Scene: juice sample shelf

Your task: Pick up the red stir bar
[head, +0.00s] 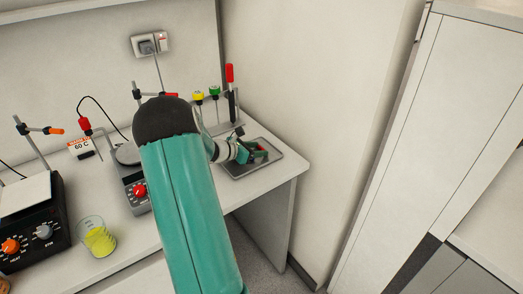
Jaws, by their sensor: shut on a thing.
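My gripper (262,153) is over the grey metal tray (236,173) at the right end of the bench, with its fingers low in or just above it. A small bit of red shows between the fingers, the red stir bar (262,147), and the jaws are shut on it. Most of the bar is hidden by the fingers, and I cannot tell whether it still touches the tray.
A rack stands behind the tray with a tall red-topped rod (230,75) and yellow-topped (198,96) and green-topped (214,91) pieces. A wall is close on the right. Hotplate stirrers (28,225) and a beaker of yellow liquid (98,240) stand to the left.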

